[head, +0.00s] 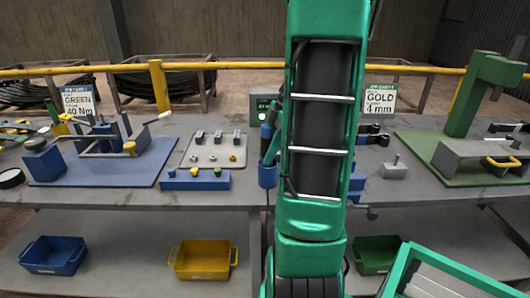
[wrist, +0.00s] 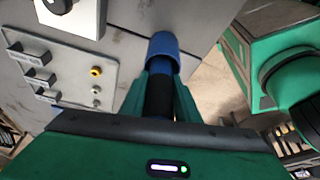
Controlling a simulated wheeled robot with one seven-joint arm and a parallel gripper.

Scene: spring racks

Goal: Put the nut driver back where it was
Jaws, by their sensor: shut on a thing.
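My gripper (wrist: 160,84) is shut on the nut driver (wrist: 158,104), a dark and blue upright tool between the two green fingers in the wrist view. Just beyond the fingertips is a blue cylinder (wrist: 163,48), wider than the dark grip; I cannot tell whether it is part of the driver or a holder. In the head view the nut driver (head: 268,131) shows as a blue and black shape left of my arm. It appears right above a blue cup (head: 267,176) at the bench's front edge. Whether its lower end is inside the cup is not clear. My arm hides most of the gripper there.
A grey switch panel (head: 216,150) and a blue block with coloured knobs (head: 196,180) lie left of the cup. A box with a green display (head: 263,106) stands behind. A blue fixture plate (head: 105,165) is further left, a green one (head: 480,165) at right.

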